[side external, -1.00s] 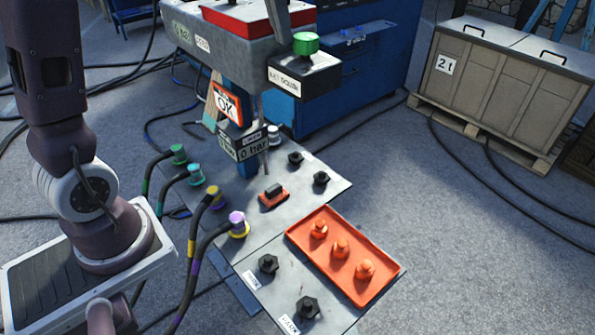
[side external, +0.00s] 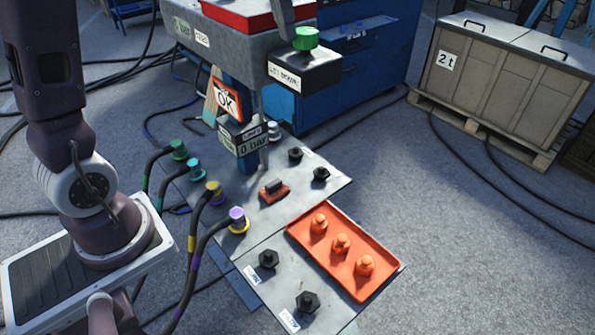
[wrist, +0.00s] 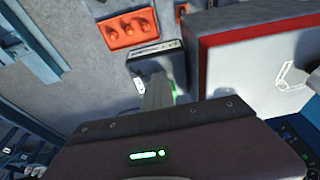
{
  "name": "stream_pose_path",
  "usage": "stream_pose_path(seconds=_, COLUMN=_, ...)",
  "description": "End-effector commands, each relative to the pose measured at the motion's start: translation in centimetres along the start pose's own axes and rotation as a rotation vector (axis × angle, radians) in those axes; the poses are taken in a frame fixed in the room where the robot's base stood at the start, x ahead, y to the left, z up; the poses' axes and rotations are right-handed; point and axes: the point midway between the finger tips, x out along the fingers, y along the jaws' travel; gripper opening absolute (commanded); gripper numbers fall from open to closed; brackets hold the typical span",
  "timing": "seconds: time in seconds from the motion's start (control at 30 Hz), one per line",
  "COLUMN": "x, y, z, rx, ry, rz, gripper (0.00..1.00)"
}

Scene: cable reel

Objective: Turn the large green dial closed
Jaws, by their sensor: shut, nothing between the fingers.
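The large green dial (side external: 306,38) sits on top of a dark box (side external: 318,74) with a white label in the side external view. In the wrist view only a green sliver of the dial (wrist: 174,87) shows beside the fingers. My gripper (side external: 290,16) is shut and empty, with its grey fingers close to the dial's upper left side. In the wrist view my gripper (wrist: 158,92) points down over the labelled box (wrist: 150,62). I cannot tell whether the fingers touch the dial. The dial's pointer or marking is not readable.
A grey housing with a red-edged top (side external: 243,12) stands left of the dial. An orange tray (side external: 378,290) with orange knobs and several hose plugs lie lower.

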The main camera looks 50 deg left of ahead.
Motion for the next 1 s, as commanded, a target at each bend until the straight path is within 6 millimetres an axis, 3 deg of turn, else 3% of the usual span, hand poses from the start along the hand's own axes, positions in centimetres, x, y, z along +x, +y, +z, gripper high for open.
stream_pose_path(seconds=1.0, x=0.1, y=2.1, z=-0.4, rx=0.001, ry=0.002, rz=0.000, gripper=0.00)
